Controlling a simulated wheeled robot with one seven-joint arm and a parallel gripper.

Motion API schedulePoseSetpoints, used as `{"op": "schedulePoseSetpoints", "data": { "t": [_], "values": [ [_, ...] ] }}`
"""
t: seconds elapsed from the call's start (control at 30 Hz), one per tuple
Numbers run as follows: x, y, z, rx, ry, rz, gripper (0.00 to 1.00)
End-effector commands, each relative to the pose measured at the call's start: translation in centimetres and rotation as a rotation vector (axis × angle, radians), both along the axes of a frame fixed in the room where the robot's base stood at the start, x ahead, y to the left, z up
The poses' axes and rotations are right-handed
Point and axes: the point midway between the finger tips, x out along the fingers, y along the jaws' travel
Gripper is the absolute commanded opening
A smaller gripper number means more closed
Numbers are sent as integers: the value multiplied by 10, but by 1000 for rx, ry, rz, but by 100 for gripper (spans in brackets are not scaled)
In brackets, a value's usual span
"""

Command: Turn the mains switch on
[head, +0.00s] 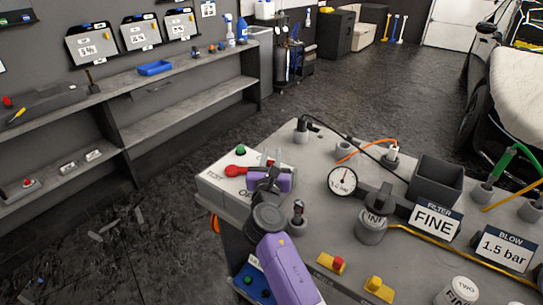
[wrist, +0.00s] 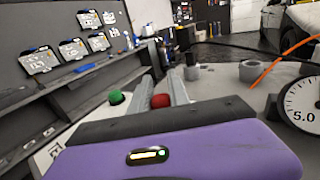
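A pale box (head: 212,185) marked TEST and O stands at the left end of the grey workbench. On it are a red switch handle (head: 236,171), lying sideways toward the left, and a green button (head: 241,149). My gripper (head: 271,158), purple and grey, is over the right part of the box. In the wrist view the red handle (wrist: 160,100) shows between my two fingers (wrist: 163,75), which stand apart. The green button (wrist: 116,97) is left of the fingers. I cannot tell whether either finger touches the handle. My gripper hides part of the box.
A dial gauge (head: 342,181), a grey canister (head: 371,226), an open grey bin (head: 436,182) and a FINE sign (head: 433,219) stand on the bench. Hoses and posts are behind. Shelves (head: 180,80) line the left wall.

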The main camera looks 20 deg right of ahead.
Motion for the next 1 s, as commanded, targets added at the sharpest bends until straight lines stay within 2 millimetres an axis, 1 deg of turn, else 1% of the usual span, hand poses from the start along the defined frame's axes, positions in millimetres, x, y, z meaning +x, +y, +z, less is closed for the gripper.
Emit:
{"op": "schedulePoseSetpoints", "data": {
  "t": [0.03,0.07,1.0],
  "values": [
    [0,0,0,0,0,0,4],
    [0,0,0,0,0,0,0],
    [0,0,0,0,0,0,0]
  ]
}}
